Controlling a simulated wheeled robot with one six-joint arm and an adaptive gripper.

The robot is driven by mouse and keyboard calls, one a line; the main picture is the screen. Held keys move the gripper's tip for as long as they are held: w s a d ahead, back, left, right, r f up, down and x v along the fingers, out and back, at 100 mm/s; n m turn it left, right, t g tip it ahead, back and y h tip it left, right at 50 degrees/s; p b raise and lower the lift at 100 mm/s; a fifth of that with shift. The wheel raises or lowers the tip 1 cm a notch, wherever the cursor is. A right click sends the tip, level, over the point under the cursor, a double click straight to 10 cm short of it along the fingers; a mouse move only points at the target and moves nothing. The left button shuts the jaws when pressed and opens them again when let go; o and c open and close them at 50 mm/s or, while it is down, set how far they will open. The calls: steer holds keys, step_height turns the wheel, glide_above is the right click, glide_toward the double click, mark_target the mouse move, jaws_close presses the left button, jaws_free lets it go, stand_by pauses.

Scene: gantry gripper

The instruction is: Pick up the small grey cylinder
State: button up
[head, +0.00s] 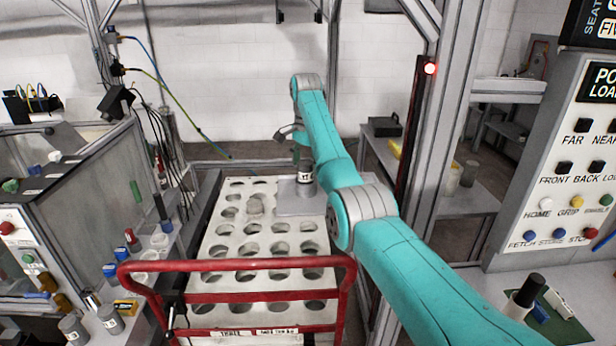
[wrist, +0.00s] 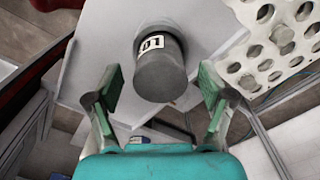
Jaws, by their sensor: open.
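A small dark grey cylinder (wrist: 160,78) with a white label band stands on a flat light grey plate (wrist: 95,50). In the head view the cylinder (head: 304,178) shows just below the end of my arm, on the plate (head: 310,208) at the far right of the holed tray. My gripper (wrist: 161,86) is open, with one green-padded finger on each side of the cylinder in the wrist view. Gaps show on both sides, and I see no contact. In the head view my gripper (head: 296,140) is partly hidden by my arm.
More labelled grey cylinders (head: 110,319) stand on the left bench. A metal post (head: 437,120) and a button panel (head: 575,160) are on the right.

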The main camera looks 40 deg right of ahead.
steer(key=shift+f, duration=1.35)
jaws_close()
step_height(320, 180, up, 10)
steer(key=shift+r, duration=0.1)
